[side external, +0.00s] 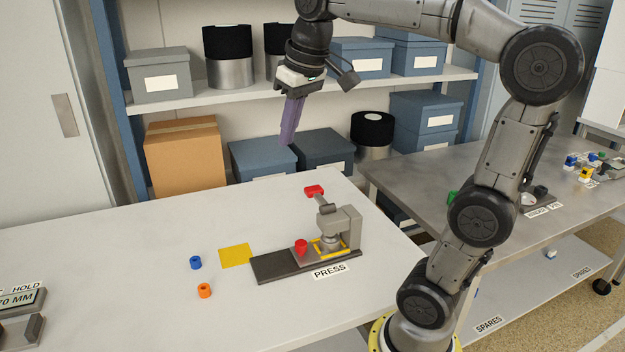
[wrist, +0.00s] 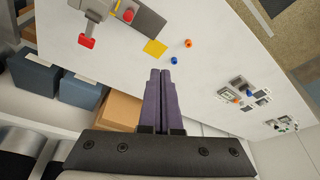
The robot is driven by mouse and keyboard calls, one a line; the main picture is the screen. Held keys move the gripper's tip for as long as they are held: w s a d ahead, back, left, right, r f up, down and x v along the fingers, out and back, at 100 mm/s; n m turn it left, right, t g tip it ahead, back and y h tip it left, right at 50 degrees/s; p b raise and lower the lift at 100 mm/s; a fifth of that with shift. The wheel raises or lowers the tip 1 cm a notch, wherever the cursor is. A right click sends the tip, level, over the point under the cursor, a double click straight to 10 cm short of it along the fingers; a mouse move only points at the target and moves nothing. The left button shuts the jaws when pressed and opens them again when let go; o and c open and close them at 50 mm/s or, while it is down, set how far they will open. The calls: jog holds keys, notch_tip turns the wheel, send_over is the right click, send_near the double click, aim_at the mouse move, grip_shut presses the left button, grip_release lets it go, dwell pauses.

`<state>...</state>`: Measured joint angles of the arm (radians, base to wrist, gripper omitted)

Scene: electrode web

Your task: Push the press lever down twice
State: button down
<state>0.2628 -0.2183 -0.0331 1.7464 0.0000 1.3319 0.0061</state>
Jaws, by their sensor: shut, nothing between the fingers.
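The grey press (side external: 348,228) stands on a dark base on the white table, behind the PRESS label. Its lever has a red handle (side external: 314,190) and sticks up and out from the press at a tilt. The lever handle also shows in the wrist view (wrist: 86,41), at upper left, with the press body (wrist: 95,10) at the top edge. My gripper (side external: 287,143) has purple fingers, shut and empty, pointing down. It hangs in the air above and left of the lever handle, apart from it. In the wrist view the closed fingertips (wrist: 160,73) are right of and below the handle.
A red piece (side external: 301,247) is on the press base, beside a yellow frame (side external: 327,246). A yellow square (side external: 235,255), a blue piece (side external: 196,262) and an orange piece (side external: 204,290) lie to the left. Shelves with boxes (side external: 262,158) stand behind the table.

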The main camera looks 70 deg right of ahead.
jog(key=w+d+m+g, duration=0.1)
jog(key=w+d+m, duration=0.1)
jog(key=w+d, duration=0.45)
jog(key=m+g+y, duration=0.1)
jog(key=m+g, duration=0.1)
jog(key=m, duration=0.2)
send_over(312, 188)
notch_tip(312, 188, down, 11)
jog(key=shift+d, duration=0.15)
notch_tip(312, 188, down, 14)
jog(key=shift+r, duration=0.1)
jog(key=shift+g, duration=0.3)
